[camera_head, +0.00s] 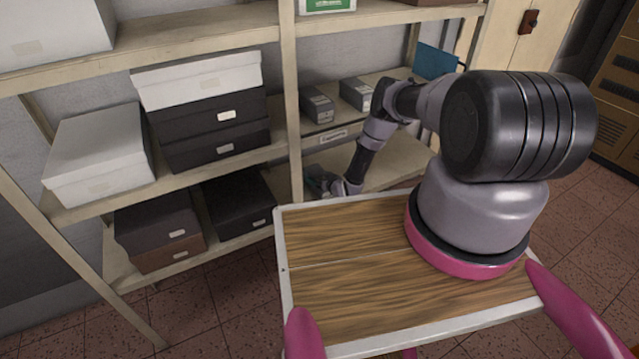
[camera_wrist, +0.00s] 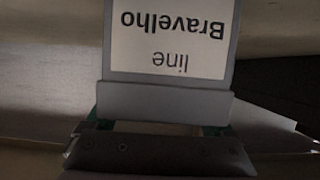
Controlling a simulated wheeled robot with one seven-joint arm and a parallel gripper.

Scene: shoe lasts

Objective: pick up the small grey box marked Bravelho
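The grey box marked "Bravelho line" (camera_wrist: 168,88) fills the upper middle of the wrist view, its white label upside down there. My gripper (camera_wrist: 158,140) shows at the bottom of that view as a dark bar with green parts at both sides, right against the box's near edge in the picture. Whether its fingers grip the box is hidden. In the head view my gripper (camera_head: 326,186) is small and partly hidden, at the lower shelf level beyond the wooden tabletop. I cannot make out the box's label in the head view.
Two small grey boxes (camera_head: 317,104) (camera_head: 357,93) stand on the middle shelf above my gripper. A shelf post (camera_head: 291,110) rises just left of it. Larger white and black boxes (camera_head: 200,80) fill the left bay. The lower right shelf (camera_head: 400,158) looks mostly clear.

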